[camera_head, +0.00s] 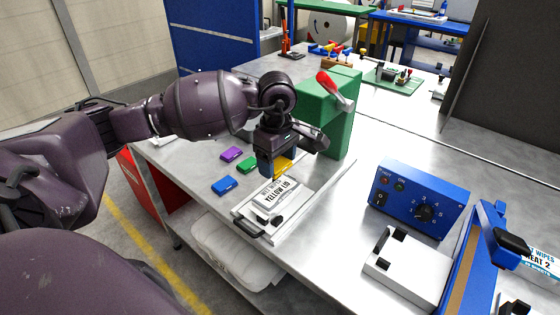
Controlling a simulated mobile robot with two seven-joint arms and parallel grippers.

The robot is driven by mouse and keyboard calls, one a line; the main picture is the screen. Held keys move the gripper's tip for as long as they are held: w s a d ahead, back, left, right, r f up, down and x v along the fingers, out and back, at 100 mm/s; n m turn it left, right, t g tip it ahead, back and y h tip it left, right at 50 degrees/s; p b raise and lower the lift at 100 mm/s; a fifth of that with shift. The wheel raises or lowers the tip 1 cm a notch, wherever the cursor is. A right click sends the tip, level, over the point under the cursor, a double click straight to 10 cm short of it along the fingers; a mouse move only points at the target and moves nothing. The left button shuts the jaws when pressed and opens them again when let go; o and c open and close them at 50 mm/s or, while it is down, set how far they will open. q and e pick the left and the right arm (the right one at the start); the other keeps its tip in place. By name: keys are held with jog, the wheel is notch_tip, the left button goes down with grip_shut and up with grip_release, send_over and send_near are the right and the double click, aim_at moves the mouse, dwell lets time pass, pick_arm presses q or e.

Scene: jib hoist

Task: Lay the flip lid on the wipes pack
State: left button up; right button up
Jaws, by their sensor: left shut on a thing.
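The wipes pack (275,195) is white, with a label whose readable words are "YELLOW LID". It lies in a pale metal fixture (296,213) on the bench. My left gripper (276,170) points down just above the far end of the pack. It is shut on the yellow flip lid (284,164), which is partly hidden by the fingers. I cannot tell whether the lid touches the pack. Purple (231,154), green (247,164) and blue (224,185) lids lie on the bench to the left. My right gripper is not in view.
A green press (325,120) with a red-knobbed lever stands close behind and right of my left gripper. A blue control box (417,199) and a blue-framed device (470,255) stand to the right. Bare bench lies between the fixture and the box.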

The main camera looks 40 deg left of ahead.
aim_at(277, 191)
pick_arm(q)
jog(key=shift+a+f, duration=0.1)
jog(key=shift+f, duration=0.25)
jog(key=shift+f+b, duration=0.35)
jog(key=shift+f, duration=0.3)
jog(key=shift+f+b, duration=0.55)
jog(key=shift+f, duration=0.85)
jog(key=shift+f+b, duration=0.5)
jog(key=shift+f, duration=0.55)
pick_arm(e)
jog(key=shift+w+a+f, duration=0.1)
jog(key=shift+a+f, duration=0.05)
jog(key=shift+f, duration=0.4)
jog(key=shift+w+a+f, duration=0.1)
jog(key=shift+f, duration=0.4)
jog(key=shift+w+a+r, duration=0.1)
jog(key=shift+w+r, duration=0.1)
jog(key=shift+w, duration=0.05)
pick_arm(q)
jog(key=shift+f, duration=0.1)
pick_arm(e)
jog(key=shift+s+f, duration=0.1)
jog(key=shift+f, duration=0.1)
pick_arm(q)
jog(key=shift+f+b, duration=0.2)
jog(key=shift+b, duration=0.1)
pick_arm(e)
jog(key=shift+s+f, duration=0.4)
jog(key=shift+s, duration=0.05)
